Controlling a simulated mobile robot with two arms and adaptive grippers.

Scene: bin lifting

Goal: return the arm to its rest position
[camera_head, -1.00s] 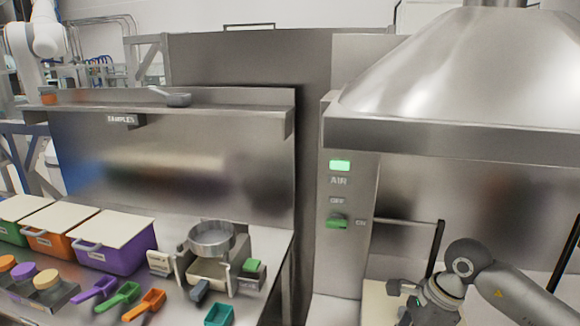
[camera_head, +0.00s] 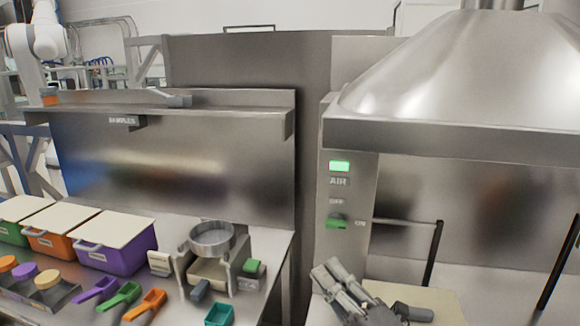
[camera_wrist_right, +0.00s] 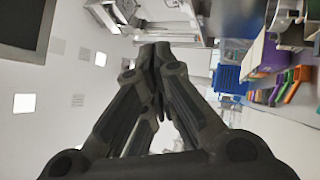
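My right gripper (camera_head: 328,270) shows low in the head view, in front of the hood bench, left of the pale board on it. Its grey fingers point up and to the left. In the right wrist view, the fingers of the right gripper (camera_wrist_right: 154,50) come together at their tips, with nothing held between them. My left gripper is in neither current view.
A metal hood (camera_head: 460,135) overhangs the right bench, with a green-lit AIR switch panel (camera_head: 340,190) beside it. A dark bent bar (camera_head: 435,250) stands there. The left bench holds lidded bins (camera_head: 115,250), colored scoops (camera_head: 125,296) and a sieve device (camera_head: 212,240).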

